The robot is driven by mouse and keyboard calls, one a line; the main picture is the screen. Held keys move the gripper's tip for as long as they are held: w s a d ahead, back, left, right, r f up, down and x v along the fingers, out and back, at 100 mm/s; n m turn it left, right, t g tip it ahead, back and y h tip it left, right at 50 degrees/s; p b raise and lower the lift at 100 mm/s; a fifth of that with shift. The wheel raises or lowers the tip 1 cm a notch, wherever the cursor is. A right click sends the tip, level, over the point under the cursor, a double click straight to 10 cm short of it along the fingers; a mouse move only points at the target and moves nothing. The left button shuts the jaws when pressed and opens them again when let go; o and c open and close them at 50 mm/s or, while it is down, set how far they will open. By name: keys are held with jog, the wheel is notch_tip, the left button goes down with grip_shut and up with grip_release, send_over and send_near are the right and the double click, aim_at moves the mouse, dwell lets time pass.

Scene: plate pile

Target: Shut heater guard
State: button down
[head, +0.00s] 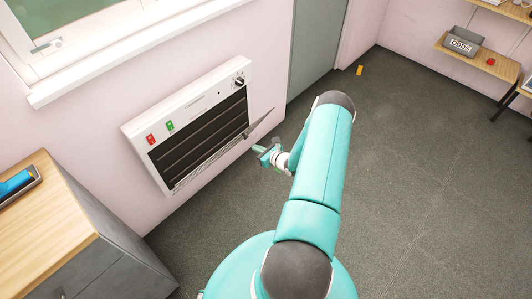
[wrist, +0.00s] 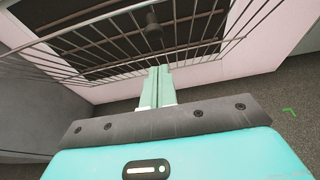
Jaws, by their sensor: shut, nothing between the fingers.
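The white wall heater (head: 190,125) has a dark slatted front, which also shows behind the wires in the wrist view (wrist: 100,45). Its wire guard (head: 262,120) stands out from the heater's right end, swung open and seen nearly edge-on. In the wrist view the guard (wrist: 60,66) spans the top as a grid of thin grey bars. A dark knob (wrist: 153,30) shows among them. My gripper (head: 263,152) is just below the guard in the head view. In the wrist view its fingers (wrist: 158,72) are together and empty, by the guard's lower edge; contact is unclear.
A wooden-topped grey cabinet (head: 65,225) holding a tray with a blue item stands at the lower left. A window sill (head: 140,50) runs above the heater. A grey door (head: 317,50) is to the right. The dark floor (head: 430,160) on the right is open.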

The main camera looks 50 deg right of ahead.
jog(key=w+r, duration=0.2)
jog(key=w, duration=0.1)
dwell(0.4)
